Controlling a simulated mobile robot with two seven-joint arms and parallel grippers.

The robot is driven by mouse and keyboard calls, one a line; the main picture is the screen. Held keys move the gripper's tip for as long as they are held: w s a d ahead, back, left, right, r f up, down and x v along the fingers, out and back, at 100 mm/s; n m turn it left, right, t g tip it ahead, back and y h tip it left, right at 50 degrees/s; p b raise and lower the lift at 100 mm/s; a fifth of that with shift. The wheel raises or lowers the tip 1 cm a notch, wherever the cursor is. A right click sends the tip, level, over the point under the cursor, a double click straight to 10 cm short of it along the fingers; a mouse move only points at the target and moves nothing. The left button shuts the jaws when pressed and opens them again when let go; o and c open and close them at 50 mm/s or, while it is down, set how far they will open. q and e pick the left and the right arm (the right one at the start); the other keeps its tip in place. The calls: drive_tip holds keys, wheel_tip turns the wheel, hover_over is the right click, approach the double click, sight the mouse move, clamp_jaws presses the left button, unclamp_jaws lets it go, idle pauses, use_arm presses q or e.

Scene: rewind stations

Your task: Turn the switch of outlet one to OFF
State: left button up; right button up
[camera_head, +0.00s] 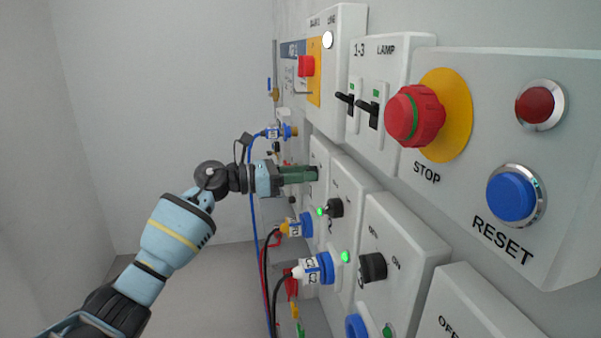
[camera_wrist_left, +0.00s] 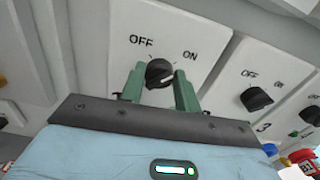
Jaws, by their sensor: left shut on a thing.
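My left gripper (camera_head: 315,174) reaches the wall panels from the left in the head view, with its green fingers at the farthest of three switch boxes in a row. In the left wrist view the fingers stand on either side of a round black switch knob (camera_wrist_left: 159,73), shut on it. The knob sits on a white box (camera_wrist_left: 190,32) marked OFF at upper left and ON at right. A small pale mark on the knob seems to lie on its ON side. The box's number is hidden. My right gripper is not in view.
Above are lamp switches (camera_head: 368,112), a red STOP button (camera_head: 414,115) and a blue RESET button (camera_head: 512,196). The space left of the panels is open.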

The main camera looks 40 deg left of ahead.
use_arm(q)
drive_tip(key=n+p, duration=0.1)
drive_tip(key=n, duration=0.1)
drive_tip(key=n+p, duration=0.3)
drive_tip(key=n, duration=0.1)
drive_tip(key=shift+a+r, duration=0.1)
drive_tip(key=shift+r, duration=0.15)
drive_tip(key=shift+w+f+n+p, duration=0.15)
drive_tip(key=shift+n+p, duration=1.1)
drive_tip(key=shift+n, duration=1.55)
drive_tip(key=shift+s+f+n+p, duration=0.1)
drive_tip(key=shift+f+n+p, duration=0.15)
drive_tip(key=shift+n+p, duration=1.8)
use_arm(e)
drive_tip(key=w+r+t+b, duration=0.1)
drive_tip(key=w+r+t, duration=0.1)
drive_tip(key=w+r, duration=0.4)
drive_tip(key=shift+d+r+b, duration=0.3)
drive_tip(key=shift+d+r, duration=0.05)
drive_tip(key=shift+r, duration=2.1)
use_arm(q)
drive_tip(key=shift+n, duration=0.95)
drive_tip(key=o, duration=1)
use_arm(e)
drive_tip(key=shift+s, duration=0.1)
